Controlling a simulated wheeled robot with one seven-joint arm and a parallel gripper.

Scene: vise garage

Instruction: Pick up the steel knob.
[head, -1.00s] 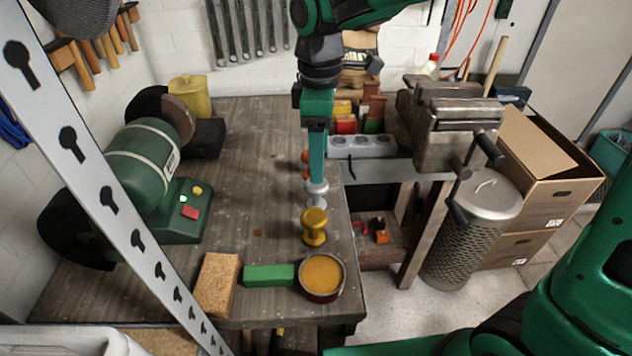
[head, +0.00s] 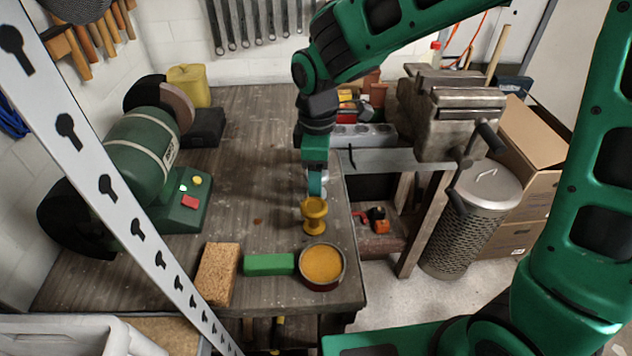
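The steel knob (head: 325,179) is mostly hidden behind my gripper and the brass-coloured knob; only a pale sliver shows beside the finger. My gripper (head: 315,190) points down over the bench, at the steel knob's place and just behind the brass-coloured knob (head: 314,215) in this view. I see the fingers edge-on, so their opening does not show. I cannot tell whether they touch the steel knob. The brass-coloured knob stands upright on the bench.
In front lie a cork block (head: 216,273), a green block (head: 269,264) and a round tin (head: 321,267). A green grinder (head: 140,160) stands left, a vise (head: 455,115) right. The wooden bench (head: 245,150) is clear between grinder and gripper.

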